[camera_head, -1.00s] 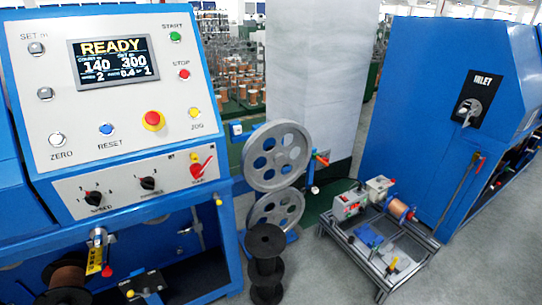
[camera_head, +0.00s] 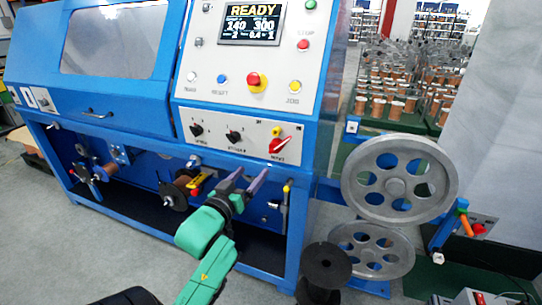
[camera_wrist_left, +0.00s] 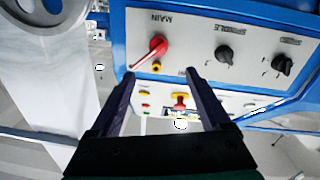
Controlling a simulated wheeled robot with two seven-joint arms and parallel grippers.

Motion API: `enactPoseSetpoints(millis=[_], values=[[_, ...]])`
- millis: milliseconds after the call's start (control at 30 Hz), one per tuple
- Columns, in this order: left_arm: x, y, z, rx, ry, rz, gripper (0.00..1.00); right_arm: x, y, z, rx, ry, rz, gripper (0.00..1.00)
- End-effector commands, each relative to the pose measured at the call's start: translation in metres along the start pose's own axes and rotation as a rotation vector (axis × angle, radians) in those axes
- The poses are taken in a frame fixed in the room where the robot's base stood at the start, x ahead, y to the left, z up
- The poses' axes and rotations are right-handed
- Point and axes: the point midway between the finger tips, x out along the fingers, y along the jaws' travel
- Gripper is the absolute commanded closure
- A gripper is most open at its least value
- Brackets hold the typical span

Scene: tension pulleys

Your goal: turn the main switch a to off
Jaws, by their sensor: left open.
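The main switch is a red rotary handle (camera_head: 281,145) at the right end of the lower switch panel on the blue machine, lying diagonally. In the left wrist view, which shows the panel upside down, the red handle (camera_wrist_left: 152,50) sits beside the label MAIN, with a small yellow part near it. My left gripper (camera_head: 247,178) is in front of and below the panel, its two purple-grey fingers apart and empty. In the left wrist view the open fingertips (camera_wrist_left: 160,73) point toward the panel; the handle is just beyond them, apparently untouched. My right gripper is out of view.
Two black knobs (camera_head: 234,136) share the switch panel. Above are the READY display (camera_head: 252,23) and a red-and-yellow stop button (camera_head: 254,81). Grey pulley wheels (camera_head: 398,178) stand right of the machine, with a black spool (camera_head: 325,268) below. Grey floor lies in front.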

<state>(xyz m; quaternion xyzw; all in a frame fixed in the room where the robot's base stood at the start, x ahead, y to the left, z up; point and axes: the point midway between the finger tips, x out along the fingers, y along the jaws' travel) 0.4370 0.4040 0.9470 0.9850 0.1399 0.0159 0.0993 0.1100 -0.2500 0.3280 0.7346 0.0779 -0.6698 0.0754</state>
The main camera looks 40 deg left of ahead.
Motion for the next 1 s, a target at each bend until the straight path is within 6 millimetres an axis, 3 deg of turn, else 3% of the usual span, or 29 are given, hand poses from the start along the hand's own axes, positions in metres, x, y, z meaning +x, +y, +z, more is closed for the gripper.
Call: enactPoseSetpoints(millis=[300, 500, 833, 867, 1000], values=[[0.083, 0.001, -0.004, 0.003, 0.002, 0.001, 0.19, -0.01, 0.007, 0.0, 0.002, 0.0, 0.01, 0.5], [0.123, 0.001, -0.001, 0.002, 0.0, 0.001, 0.19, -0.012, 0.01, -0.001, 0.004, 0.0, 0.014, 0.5], [0.133, 0.001, 0.0, 0.003, -0.002, 0.001, 0.19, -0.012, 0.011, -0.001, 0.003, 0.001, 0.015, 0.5], [0.133, 0.001, 0.0, 0.003, -0.002, 0.001, 0.23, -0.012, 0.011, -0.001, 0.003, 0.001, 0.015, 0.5], [0.133, 0.001, 0.0, 0.003, -0.002, 0.001, 0.77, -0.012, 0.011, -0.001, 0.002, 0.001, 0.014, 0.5]])
